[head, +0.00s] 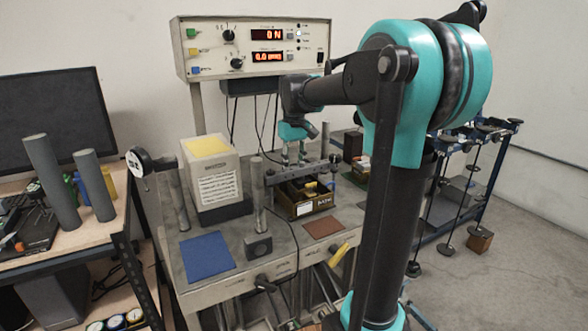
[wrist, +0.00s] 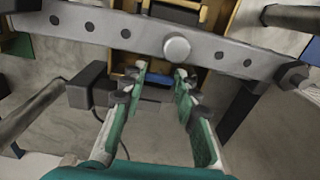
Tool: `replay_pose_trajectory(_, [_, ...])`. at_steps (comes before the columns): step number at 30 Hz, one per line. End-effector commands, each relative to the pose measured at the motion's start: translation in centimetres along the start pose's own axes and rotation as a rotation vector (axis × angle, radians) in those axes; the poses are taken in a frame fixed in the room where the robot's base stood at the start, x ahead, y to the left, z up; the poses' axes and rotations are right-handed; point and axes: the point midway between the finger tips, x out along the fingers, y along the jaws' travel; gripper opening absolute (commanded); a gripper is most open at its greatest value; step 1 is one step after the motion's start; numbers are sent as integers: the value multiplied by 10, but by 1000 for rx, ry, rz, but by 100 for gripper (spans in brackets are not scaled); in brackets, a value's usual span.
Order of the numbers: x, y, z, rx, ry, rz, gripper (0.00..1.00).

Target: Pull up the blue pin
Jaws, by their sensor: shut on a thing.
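In the wrist view, my gripper (wrist: 161,76) has its two green-backed fingers on either side of a small blue piece, which I take to be the blue pin (wrist: 156,82). The fingers stand a little apart, shut on it, and hide most of it. They are right beside the grey metal bar (wrist: 95,28) with its row of holes and a round knob (wrist: 177,48). In the head view, my gripper (head: 303,158) points down at the bar, above a dark and yellow box (head: 308,207). The pin cannot be made out there.
A white block with a yellow top (head: 212,175) stands left of the gripper. Upright grey posts (head: 258,195) rise nearby. A control box (head: 250,46) with red displays is behind. A blue mat (head: 207,256) and a brown mat (head: 324,227) lie clear on the bench.

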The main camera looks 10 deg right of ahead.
Motion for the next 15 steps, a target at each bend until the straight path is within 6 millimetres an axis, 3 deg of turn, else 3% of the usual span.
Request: replay_pose_trajectory(15, [-12, 0, 0, 0, 0, 0, 0])
